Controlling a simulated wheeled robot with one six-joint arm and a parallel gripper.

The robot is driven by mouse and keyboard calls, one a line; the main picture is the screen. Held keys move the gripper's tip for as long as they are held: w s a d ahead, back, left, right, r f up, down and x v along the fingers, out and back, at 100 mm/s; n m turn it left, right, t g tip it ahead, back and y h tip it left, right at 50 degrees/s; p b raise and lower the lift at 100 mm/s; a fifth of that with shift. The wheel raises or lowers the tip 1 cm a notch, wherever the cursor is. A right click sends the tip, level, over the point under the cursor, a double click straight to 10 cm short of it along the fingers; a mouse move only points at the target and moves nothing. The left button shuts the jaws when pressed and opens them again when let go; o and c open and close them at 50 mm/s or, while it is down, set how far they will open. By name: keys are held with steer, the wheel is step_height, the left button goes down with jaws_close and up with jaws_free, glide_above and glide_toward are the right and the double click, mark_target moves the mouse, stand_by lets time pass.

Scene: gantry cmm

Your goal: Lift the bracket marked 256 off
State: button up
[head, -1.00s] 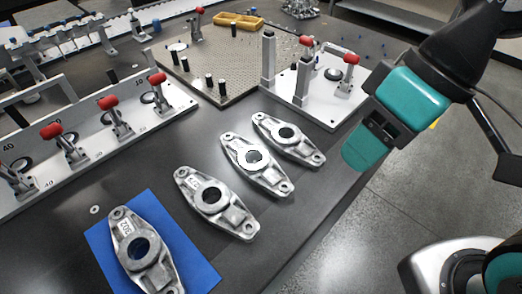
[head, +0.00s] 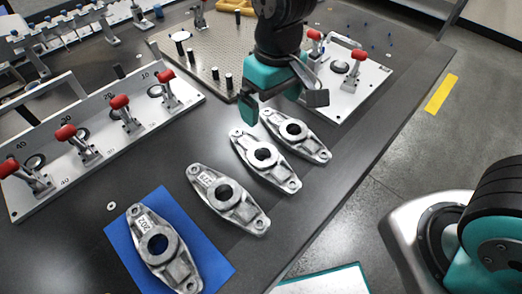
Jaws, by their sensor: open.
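Four grey metal brackets, each with a central hole, lie in a slanting row on the dark table. The nearest bracket (head: 181,269) lies on a blue mat (head: 211,252); its white label seems to read 202. The second bracket (head: 250,217) has a label too small to read surely. The third bracket (head: 281,172) and the farthest bracket (head: 316,147) show no readable label, so I cannot tell which is 256. My gripper (head: 283,103) is open and empty, just above and beyond the farthest two brackets, partly in front of the farthest one's upper end.
A fixture rail (head: 75,165) with several red-handled clamps stands at left. A perforated plate (head: 205,62) with black posts and a white clamp plate (head: 365,85) stand behind my gripper. The table's right edge runs close beside the brackets; a yellow strip (head: 440,93) marks the floor.

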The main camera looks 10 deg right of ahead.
step_height(320, 180, down, 2)
steer(key=w+a, duration=0.1)
glide_toward(262, 155)
steer(key=shift+s+a+f+h, duration=0.2)
steer(key=shift+s+f, duration=0.15)
steer(key=shift+s, duration=0.2)
steer(key=shift+s+a+f+h, duration=0.1)
steer(key=shift+s+a+f, duration=0.05)
steer(key=shift+s+f, duration=0.3)
steer(key=shift+f, duration=2.9)
steer(key=shift+a, duration=0.1)
steer(key=c, duration=1.2)
steer(key=shift+r, duration=0.15)
